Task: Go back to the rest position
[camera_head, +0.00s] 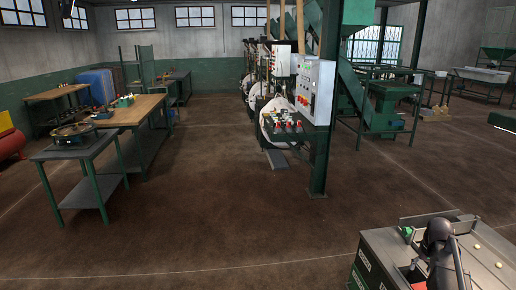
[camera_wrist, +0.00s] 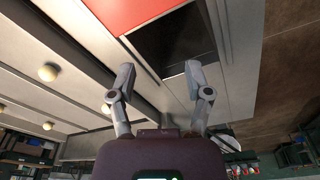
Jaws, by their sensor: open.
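My gripper (camera_wrist: 157,80) shows in the wrist view with its two fingers spread apart and nothing between them. The fingers point over a flat grey surface with a dark rectangular patch and a red panel edge (camera_wrist: 130,12). In the head view my dark arm stands folded at the bottom right corner, over my own base. The gripper's fingertips cannot be made out there.
A grey control box (camera_head: 315,88) stands beside a green steel post (camera_head: 322,160). Workbenches (camera_head: 75,148) line the left, with a red tank (camera_head: 10,143) at the far left edge. Green machinery (camera_head: 385,105) stands at the right. The brown floor (camera_head: 225,215) in the middle is clear.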

